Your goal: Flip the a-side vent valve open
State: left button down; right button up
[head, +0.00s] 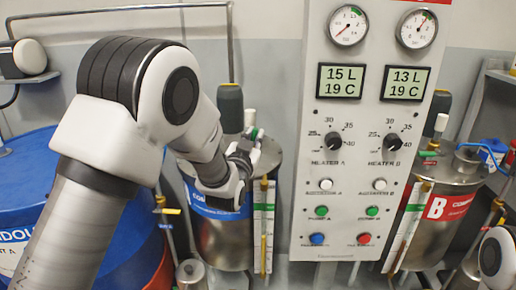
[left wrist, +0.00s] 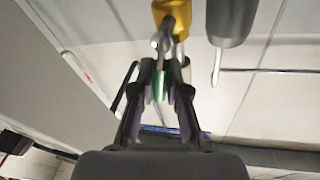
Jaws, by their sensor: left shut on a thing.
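The A-side tank (head: 222,245) is a steel vessel with a blue label, left of the white control panel. The small green-handled valve (head: 257,133) is on its top, partly hidden by my left gripper (head: 248,146). My left arm reaches over from the left, and its fingers are at the valve. In the left wrist view, the left gripper (left wrist: 164,88) is shut on the green handle (left wrist: 160,84), with a metal stem and a yellow part just beyond it. The handle's exact angle cannot be told. My right gripper is not in view; only part of my right arm shows at lower right.
The control panel (head: 343,120) with gauges, displays and knobs stands close to the right of the valve. The B tank (head: 440,225) with a red label is beyond it. A blue drum (head: 30,175) stands at the left. A dark motor (head: 231,106) rises beside the valve.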

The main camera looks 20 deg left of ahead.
pick_arm(q)
jog(key=shift+s+a+f+n+t+y+b, duration=0.15)
jog(key=shift+a+n+y+b, duration=0.15)
jog(key=shift+n+b, duration=0.4)
jog(key=shift+a+r+n+t+y+b, duration=0.1)
jog(key=shift+a+n+t+y+b, duration=0.15)
jog(key=shift+n+b, duration=0.45)
jog(key=shift+n, duration=0.3)
jog(key=c, duration=1.2)
grip_release()
jog(key=shift+o, duration=0.2)
jog(key=v, duration=1.2)
